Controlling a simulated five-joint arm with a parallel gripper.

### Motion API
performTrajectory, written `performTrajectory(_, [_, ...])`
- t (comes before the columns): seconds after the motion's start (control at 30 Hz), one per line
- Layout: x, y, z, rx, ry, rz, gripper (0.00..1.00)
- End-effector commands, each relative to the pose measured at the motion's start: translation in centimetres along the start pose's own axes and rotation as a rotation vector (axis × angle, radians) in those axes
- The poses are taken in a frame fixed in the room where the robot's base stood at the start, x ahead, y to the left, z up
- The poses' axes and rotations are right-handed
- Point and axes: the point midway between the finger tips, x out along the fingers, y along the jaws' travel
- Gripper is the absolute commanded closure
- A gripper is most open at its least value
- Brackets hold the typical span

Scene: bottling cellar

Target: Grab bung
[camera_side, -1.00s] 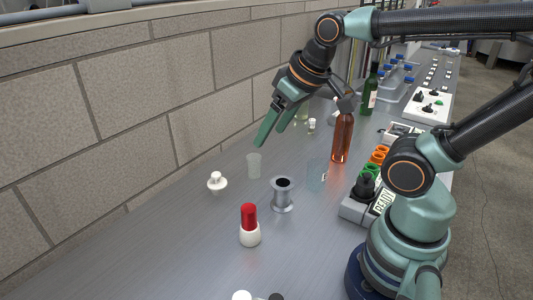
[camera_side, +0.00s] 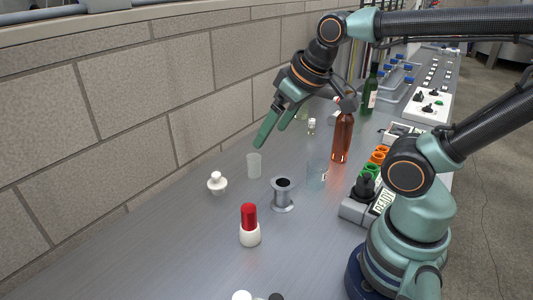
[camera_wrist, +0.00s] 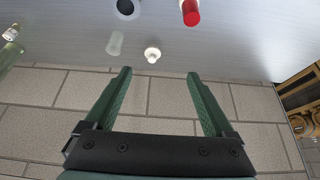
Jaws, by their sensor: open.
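A small white stopper with a rounded knob, which looks like the bung (camera_side: 217,184), stands on the grey bench near the wall. It also shows in the wrist view (camera_wrist: 152,55), beyond the fingertips and roughly between them. My gripper (camera_side: 273,132) has green fingers, is open and empty, and hangs above the bench, up and to the right of the bung in the side view. In the wrist view my gripper (camera_wrist: 159,75) has its two fingers spread wide, touching nothing. The bung is not hidden in either view.
A clear cup (camera_side: 254,166) stands right of the bung. A grey metal spool (camera_side: 283,196), a red-topped white piece (camera_side: 249,227) and an amber bottle (camera_side: 342,138) stand nearby. A stone wall (camera_side: 130,110) runs along the bench. The bench left of the bung is clear.

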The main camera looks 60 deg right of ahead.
Motion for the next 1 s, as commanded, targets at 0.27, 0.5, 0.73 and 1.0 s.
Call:
performTrajectory(0.27, [0.0, 0.0, 0.0, 0.002, -0.001, 0.000, 0.11])
performTrajectory(0.5, [0.5, 0.2, -2.1, 0.200, -0.058, 0.008, 0.11])
performTrajectory(0.73, [3.0, 0.5, -6.4, 0.619, -0.162, 0.057, 0.11])
performTrajectory(1.0, [8.4, 1.1, -10.3, 1.115, -0.263, 0.172, 0.11])
